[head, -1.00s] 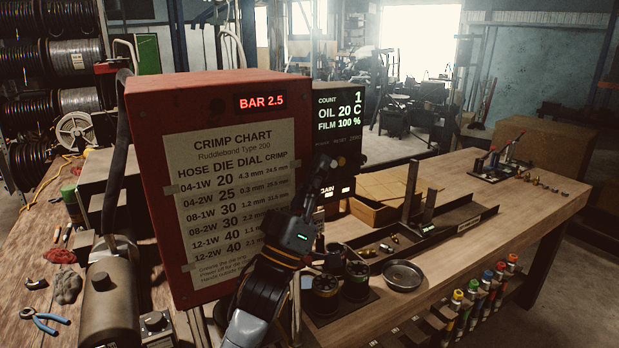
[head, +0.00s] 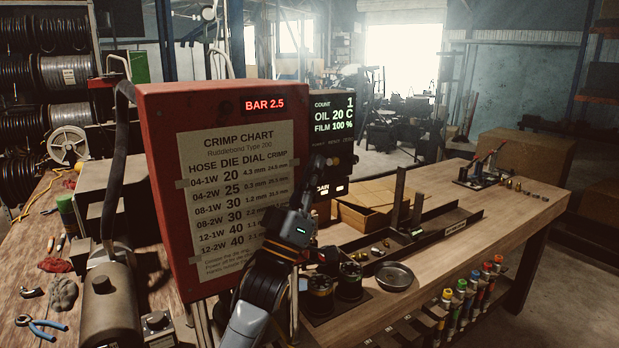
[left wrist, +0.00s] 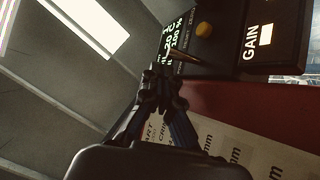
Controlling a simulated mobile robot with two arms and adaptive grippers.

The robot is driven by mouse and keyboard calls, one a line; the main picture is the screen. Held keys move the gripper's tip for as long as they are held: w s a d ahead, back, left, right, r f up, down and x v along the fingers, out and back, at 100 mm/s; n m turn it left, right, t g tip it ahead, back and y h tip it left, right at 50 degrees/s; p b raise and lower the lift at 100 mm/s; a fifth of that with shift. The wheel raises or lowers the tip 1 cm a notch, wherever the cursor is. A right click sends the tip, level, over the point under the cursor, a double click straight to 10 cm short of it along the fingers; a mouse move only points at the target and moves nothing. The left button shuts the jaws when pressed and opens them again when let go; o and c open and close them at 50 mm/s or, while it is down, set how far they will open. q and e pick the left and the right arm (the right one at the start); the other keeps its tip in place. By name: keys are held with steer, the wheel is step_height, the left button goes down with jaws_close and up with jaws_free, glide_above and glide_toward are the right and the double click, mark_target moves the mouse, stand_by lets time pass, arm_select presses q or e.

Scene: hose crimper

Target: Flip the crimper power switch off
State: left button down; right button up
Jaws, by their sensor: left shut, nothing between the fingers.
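The red crimper box (head: 160,130) stands at centre-left in the head view, its crimp chart facing me. The black control panel (head: 335,108) on its right side reads COUNT 1, OIL 20 C, FILM 100 %, and is lit. My left gripper (head: 318,163) is shut and empty in front of the panel's lower part. In the left wrist view, the left fingertips (left wrist: 160,70) are close to a thin lever (left wrist: 186,56) on the panel; I cannot tell whether they touch. The power switch's position cannot be made out. My right gripper is out of view.
The lit GAIN block (head: 330,189) juts out below the panel. The wooden bench (head: 470,205) carries a metal dish (head: 394,276), a long dark tray (head: 440,230) and die pots (head: 349,281). Pliers (head: 42,326) lie on the left bench.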

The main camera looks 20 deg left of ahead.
arm_select(q)
steer(key=w+f+b+v, duration=0.1)
steer(key=v, duration=1.1)
steer(key=shift+w+f, duration=0.15)
steer(key=shift+w, duration=0.05)
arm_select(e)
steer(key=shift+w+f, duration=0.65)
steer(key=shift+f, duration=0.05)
